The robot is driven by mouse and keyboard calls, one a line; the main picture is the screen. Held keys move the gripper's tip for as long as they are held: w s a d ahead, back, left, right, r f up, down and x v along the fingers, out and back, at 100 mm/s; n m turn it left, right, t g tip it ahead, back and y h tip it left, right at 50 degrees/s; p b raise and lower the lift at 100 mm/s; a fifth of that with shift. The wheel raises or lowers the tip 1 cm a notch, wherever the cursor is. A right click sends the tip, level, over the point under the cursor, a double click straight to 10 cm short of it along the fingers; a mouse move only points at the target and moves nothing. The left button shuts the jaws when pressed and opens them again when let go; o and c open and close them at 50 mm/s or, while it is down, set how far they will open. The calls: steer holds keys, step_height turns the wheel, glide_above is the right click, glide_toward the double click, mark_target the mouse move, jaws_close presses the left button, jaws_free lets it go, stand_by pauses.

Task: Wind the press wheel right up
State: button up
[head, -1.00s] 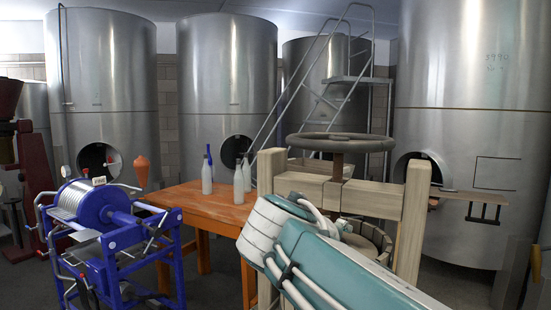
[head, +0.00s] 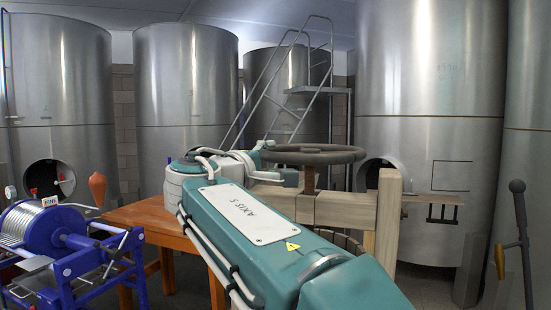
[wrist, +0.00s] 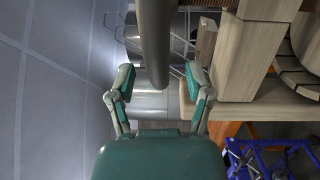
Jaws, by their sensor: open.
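The dark press wheel (head: 313,155) lies flat on top of the wooden press, on an upright screw (head: 309,180). The press has a pale crossbeam (head: 335,209) and post (head: 386,220); my arm hides its left part and much of its basket. In the head view my gripper (head: 262,150) is small, at the wheel's left edge, and partly hidden. In the wrist view my gripper (wrist: 160,78) is open, and a dark piece of the wheel rim (wrist: 155,45) reaches between the fingers, with gaps seen on both sides.
A blue machine (head: 62,240) stands at the left, next to an orange table (head: 150,215). Steel tanks (head: 430,90) and a metal stair (head: 290,85) stand behind. A dark-handled lever (head: 521,230) is at the right. Pale press timber (wrist: 250,60) is close right of my fingers.

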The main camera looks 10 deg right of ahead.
steer(key=shift+w+a, duration=0.2)
steer(key=shift+w, duration=0.75)
steer(key=shift+d+r, duration=0.1)
steer(key=shift+d, duration=0.9)
jaws_close()
steer(key=shift+w+a, duration=0.1)
steer(key=shift+a, duration=0.15)
steer(key=shift+s+d+n+t+y, duration=0.1)
steer(key=shift+s+n+t+y, duration=0.1)
steer(key=shift+n+t+y, duration=0.1)
